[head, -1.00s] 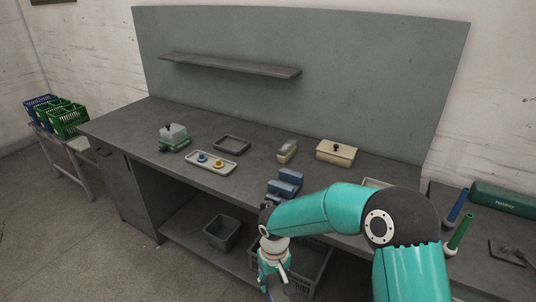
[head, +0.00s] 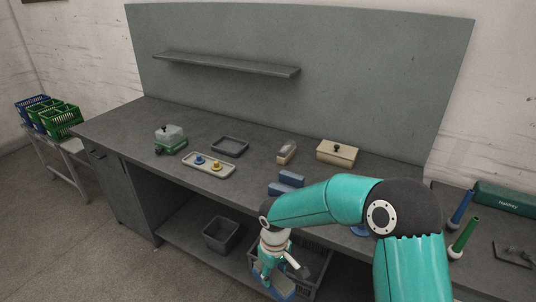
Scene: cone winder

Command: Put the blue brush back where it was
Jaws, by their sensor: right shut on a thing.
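My right gripper (head: 272,272) hangs low in front of the bench, over the dark crate on the lower shelf. It is shut on a blue thing (head: 285,291), which I take to be the blue brush; only part of it shows, near the bottom edge of the picture. Its bristles cannot be made out. My left gripper is not in view.
The bench (head: 120,125) holds blue blocks (head: 290,178), a pale tray with two knobs (head: 222,171), a dark empty tray (head: 230,146) and a cream box (head: 337,152). A dark crate (head: 321,262) and a small bin (head: 221,235) stand below. My right arm hides the bench's front right.

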